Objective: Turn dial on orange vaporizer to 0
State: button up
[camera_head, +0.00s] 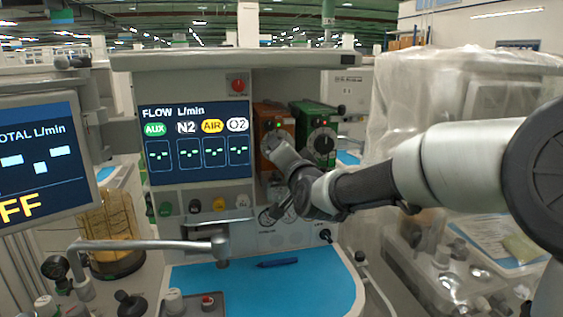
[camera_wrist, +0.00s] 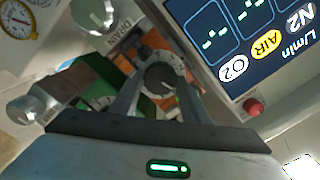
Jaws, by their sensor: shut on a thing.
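The orange vaporizer (camera_head: 285,112) stands in the cart's recess, just right of the flow screen. My gripper (camera_head: 270,141) is at its front and covers much of its dial. In the wrist view the vaporizer's orange body (camera_wrist: 126,48) shows behind the dark round dial (camera_wrist: 160,79), which has a light mark on its face. My gripper (camera_wrist: 160,85) is shut on the dial, with one finger on each side of it. I cannot read the number that the dial points to.
A green vaporizer (camera_head: 316,130) with a black dial stands close to the right of the orange one. The flow screen (camera_head: 197,145) is close on the left. A plastic-covered cart (camera_head: 455,85) stands at right.

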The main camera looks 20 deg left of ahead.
jog(key=shift+f+m+b, duration=0.1)
jog(key=shift+m+b, duration=0.7)
jog(key=shift+m, duration=0.3)
jog(key=o, duration=1.1)
jog(key=shift+c, duration=0.2)
jog(key=shift+r, duration=0.2)
